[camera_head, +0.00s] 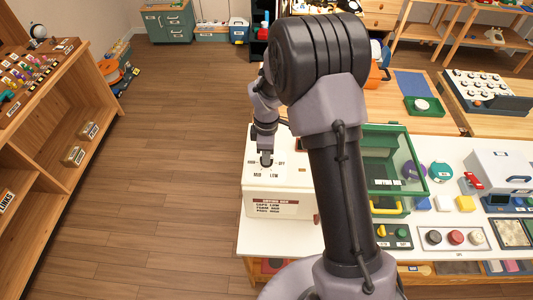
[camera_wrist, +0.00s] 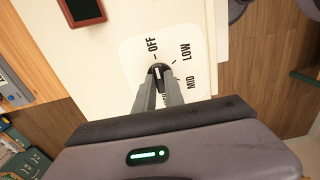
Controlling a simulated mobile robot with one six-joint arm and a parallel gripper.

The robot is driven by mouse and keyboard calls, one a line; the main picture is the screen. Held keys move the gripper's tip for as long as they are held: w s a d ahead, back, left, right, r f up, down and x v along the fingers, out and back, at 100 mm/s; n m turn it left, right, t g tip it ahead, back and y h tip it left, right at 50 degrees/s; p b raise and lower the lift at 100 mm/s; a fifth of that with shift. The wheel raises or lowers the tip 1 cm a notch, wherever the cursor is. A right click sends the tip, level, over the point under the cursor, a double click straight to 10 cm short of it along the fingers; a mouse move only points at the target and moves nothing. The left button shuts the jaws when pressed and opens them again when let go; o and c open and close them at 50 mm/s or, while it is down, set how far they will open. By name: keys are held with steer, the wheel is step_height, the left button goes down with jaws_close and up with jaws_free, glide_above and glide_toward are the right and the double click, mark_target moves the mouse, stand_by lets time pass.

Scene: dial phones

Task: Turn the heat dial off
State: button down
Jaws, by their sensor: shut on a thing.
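The heat dial (camera_wrist: 157,69) is a small dark knob with a white line, on a white panel (camera_wrist: 133,50) marked OFF, LOW, MID and a fourth label partly hidden by my fingers. The white line runs roughly toward the OFF mark; I cannot tell its exact setting. In the head view, my gripper (camera_head: 266,162) reaches down onto the top of a white box (camera_head: 255,204), where the labels surround its tips. In the wrist view, my gripper's (camera_wrist: 158,80) two fingers are closed around the dial. They hide part of it.
A green clear-sided bin (camera_head: 399,150) with a yellow handle stands right of the box. Buttons, coloured blocks and a white case (camera_head: 500,172) lie farther right on the table. Wooden shelves (camera_head: 60,125) stand left across open floor.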

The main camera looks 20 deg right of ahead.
stand_by(0.4)
steer(key=c, duration=1.4)
jaws_free()
steer(key=shift+c, duration=0.2)
step_height(320, 180, up, 18)
steer(key=p, duration=0.2)
steer(key=shift+f, duration=0.25)
